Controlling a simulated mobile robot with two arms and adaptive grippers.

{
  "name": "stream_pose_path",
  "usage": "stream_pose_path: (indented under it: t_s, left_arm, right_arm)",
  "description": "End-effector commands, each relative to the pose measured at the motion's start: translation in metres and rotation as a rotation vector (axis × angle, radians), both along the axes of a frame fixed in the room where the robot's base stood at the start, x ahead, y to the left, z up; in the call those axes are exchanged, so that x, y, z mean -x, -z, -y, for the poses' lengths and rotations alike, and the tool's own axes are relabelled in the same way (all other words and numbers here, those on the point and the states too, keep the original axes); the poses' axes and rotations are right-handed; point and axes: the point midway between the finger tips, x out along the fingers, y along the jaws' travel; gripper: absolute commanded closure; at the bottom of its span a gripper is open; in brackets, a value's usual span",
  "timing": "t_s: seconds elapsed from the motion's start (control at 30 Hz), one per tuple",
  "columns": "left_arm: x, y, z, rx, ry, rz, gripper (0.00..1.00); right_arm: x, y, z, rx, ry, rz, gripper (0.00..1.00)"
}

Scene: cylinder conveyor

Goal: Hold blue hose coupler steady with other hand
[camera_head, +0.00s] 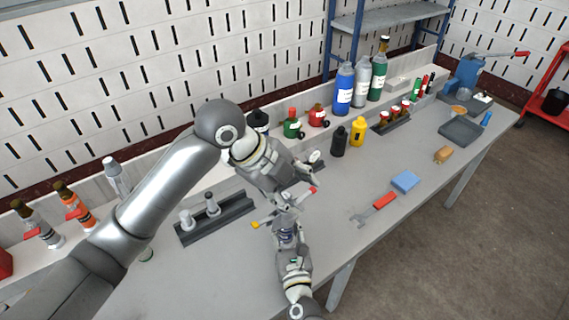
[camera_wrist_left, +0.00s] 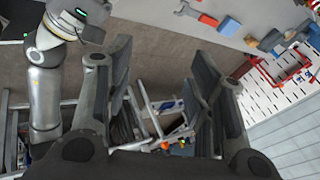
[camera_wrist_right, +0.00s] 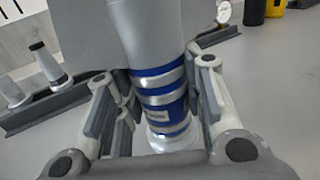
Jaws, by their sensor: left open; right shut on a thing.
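The blue hose coupler (camera_wrist_right: 160,95), a cylinder with blue and silver bands, sits between the fingers of my right gripper (camera_wrist_right: 158,105), which is shut on it. In the head view the coupler (camera_head: 287,236) shows small and partly hidden between the two grippers. My left gripper (camera_head: 298,190) is above and close to it, open. In the left wrist view the fingers of my left gripper (camera_wrist_left: 168,95) stand apart with nothing between them.
A dark rack (camera_head: 215,222) with grey fittings stands left of the grippers. A red-handled wrench (camera_head: 375,206) and a blue block (camera_head: 405,181) lie to the right. Bottles (camera_head: 344,90) line the back. The bench front edge is close to my right arm.

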Motion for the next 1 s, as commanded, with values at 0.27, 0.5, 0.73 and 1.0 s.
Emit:
stream_pose_path:
  t_s: [0.27,0.5,0.73,1.0]
  left_arm:
    - [-0.011,-0.017,0.002,-0.315,0.475,0.181,0.5]
    - [-0.024,-0.033,-0.012,-0.538,0.788,0.248,0.5]
    - [-0.029,-0.04,-0.021,-0.628,0.915,0.257,0.5]
    - [-0.034,-0.01,-0.022,-0.634,0.927,0.253,0.5]
  right_arm:
    - [0.0,-0.001,0.0,0.0,0.001,0.002,0.93]
    - [0.0,-0.001,0.0,0.0,0.001,0.002,0.93]
    - [-0.001,-0.001,0.0,0.0,0.001,0.002,0.93]
    - [-0.001,-0.001,0.0,0.0,0.001,0.002,0.93]
